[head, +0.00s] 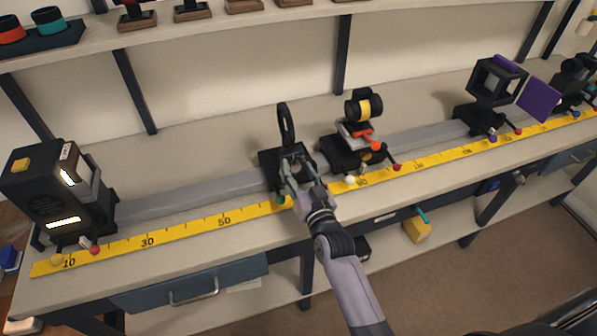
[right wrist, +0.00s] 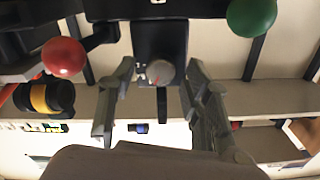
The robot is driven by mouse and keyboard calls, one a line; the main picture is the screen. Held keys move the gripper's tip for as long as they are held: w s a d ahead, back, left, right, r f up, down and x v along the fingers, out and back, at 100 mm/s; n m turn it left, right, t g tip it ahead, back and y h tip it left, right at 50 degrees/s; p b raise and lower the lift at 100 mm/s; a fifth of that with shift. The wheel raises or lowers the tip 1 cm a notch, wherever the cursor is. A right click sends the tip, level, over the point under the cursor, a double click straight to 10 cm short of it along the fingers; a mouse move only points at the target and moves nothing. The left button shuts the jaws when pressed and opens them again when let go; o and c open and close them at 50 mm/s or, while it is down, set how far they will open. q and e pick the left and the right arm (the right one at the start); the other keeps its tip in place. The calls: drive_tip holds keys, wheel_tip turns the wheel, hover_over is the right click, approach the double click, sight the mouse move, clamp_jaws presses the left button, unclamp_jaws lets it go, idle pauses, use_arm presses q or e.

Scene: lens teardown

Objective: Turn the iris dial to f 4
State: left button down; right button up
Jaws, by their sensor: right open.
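The iris mount (head: 270,160) stands on the bench rail, with a thin black ring (head: 286,128) upright on it. In the right wrist view its black body (right wrist: 160,38) is at the top centre. A round grey dial (right wrist: 166,72) sits on that body, with small pale marks beside it that are too small to read. My right gripper (head: 296,170) reaches in front of the mount and hides the dial in the head view. In the right wrist view, its fingers (right wrist: 160,80) are open, one on each side of the dial, with visible gaps. My left gripper is not in view.
A yellow ruler (head: 190,238) runs along the bench front. A lamp box (head: 45,190) stands at the left. A mount with a yellow-banded cylinder (head: 363,106) is just right of the iris. A green ball (right wrist: 252,16) and a red ball (right wrist: 64,57) flank the gripper.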

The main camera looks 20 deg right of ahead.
drive_tip(key=shift+s, duration=0.15)
drive_tip(key=s, duration=1.1)
drive_tip(key=shift+s+d, duration=0.2)
drive_tip(key=shift+s, duration=0.2)
